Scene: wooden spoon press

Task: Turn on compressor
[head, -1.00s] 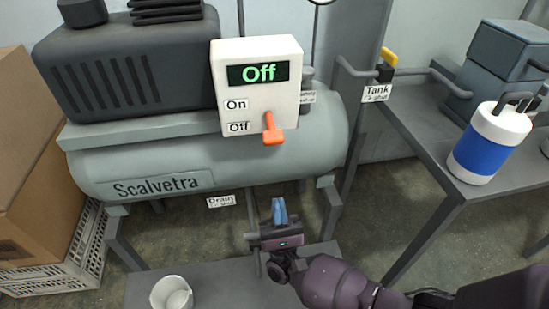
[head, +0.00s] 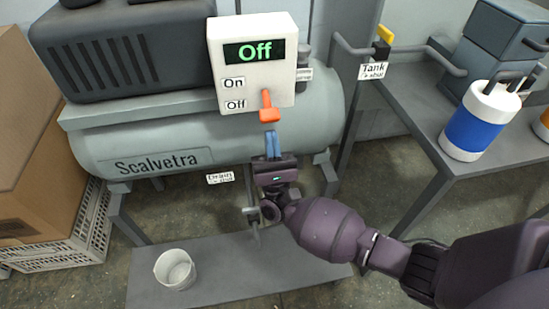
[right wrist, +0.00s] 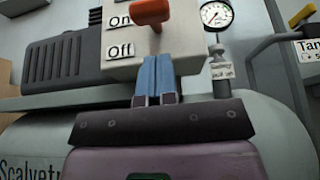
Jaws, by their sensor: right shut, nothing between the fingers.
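The compressor is a grey-green tank (head: 130,150) labelled Scalvetra, with a dark slatted motor housing on top. Its white control box (head: 225,62) has a screen (head: 253,52) reading "Off" in green. An orange lever (head: 268,107) hangs down beside the "Off" label (head: 236,105), below the "On" label (head: 233,84). My right gripper (head: 271,135) is shut and empty, its blue fingers pointing up just below the lever. In the right wrist view the fingertips (right wrist: 157,60) are just under the lever (right wrist: 152,11); whether they touch it I cannot tell. My left gripper is not in view.
A yellow-handled tank valve (head: 384,35) is on the pipe to the right. A side table (head: 420,110) carries a blue-and-white canister (head: 476,125). A white cup (head: 175,270) stands on the low shelf (head: 220,275).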

